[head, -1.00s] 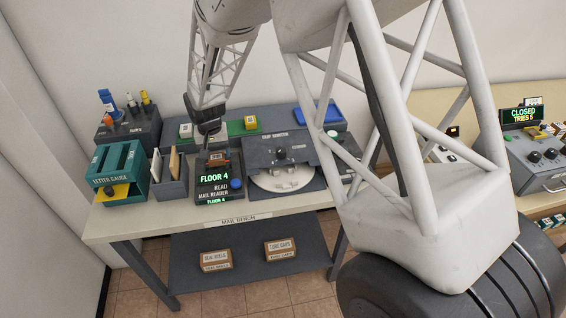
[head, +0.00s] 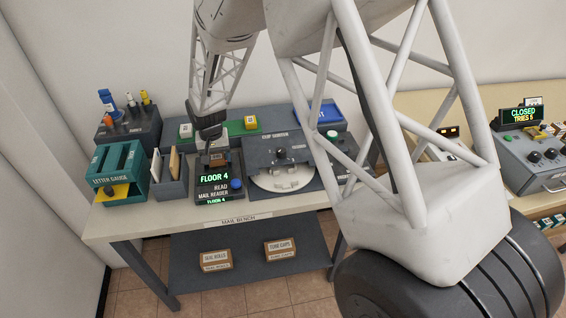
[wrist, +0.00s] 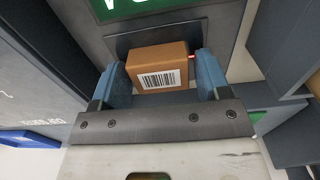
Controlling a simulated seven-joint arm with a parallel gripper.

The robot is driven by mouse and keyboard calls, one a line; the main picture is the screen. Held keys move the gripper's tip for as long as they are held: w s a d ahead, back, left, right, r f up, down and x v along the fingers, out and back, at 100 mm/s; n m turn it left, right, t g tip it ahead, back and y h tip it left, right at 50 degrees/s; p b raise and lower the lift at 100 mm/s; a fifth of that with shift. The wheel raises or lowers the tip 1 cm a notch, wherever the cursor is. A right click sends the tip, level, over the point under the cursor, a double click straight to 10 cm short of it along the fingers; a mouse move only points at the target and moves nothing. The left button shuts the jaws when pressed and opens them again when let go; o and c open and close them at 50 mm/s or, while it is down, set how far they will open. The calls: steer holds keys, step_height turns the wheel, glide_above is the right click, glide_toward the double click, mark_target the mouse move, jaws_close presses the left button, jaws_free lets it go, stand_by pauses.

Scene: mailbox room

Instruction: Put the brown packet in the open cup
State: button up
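The brown packet (head: 217,159) is a small box with a barcode label, at the mail reader (head: 217,186) on the bench. In the wrist view the packet (wrist: 158,68) lies between the two blue fingers of my gripper (wrist: 163,75). The left finger is very close to it or touching. A narrow gap with something red shows beside the right finger, so the fingers look open around it. In the head view my gripper (head: 213,142) comes down from above. I cannot clearly make out an open cup; a pale round plate (head: 283,178) sits in the grey sorter right of the reader.
Left of the reader stand a grey holder (head: 171,181) with upright cards and a teal letter gauge (head: 119,167). A blue tray (head: 322,116) is behind the sorter. A console (head: 545,152) at right reads CLOSED, TRIES 5. My arm hides the bench's right end.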

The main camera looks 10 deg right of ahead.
steer(key=c, duration=0.7)
steer(key=shift+c, duration=0.2)
steer(key=shift+r, duration=0.2)
steer(key=shift+r, duration=2.05)
steer(key=shift+d, duration=0.1)
steer(key=shift+s+d+r, duration=0.1)
steer(key=shift+s+d, duration=0.05)
steer(key=shift+d, duration=0.35)
steer(key=r, duration=0.1)
glide_above(281, 158)
steer(key=a, duration=0.7)
steer(key=shift+d+r, duration=0.1)
steer(key=shift+r, duration=0.05)
steer(key=s+d, duration=0.1)
steer(key=d, duration=0.1)
steer(key=s+d, duration=0.4)
steer(key=d, duration=0.1)
steer(key=shift+d, duration=0.1)
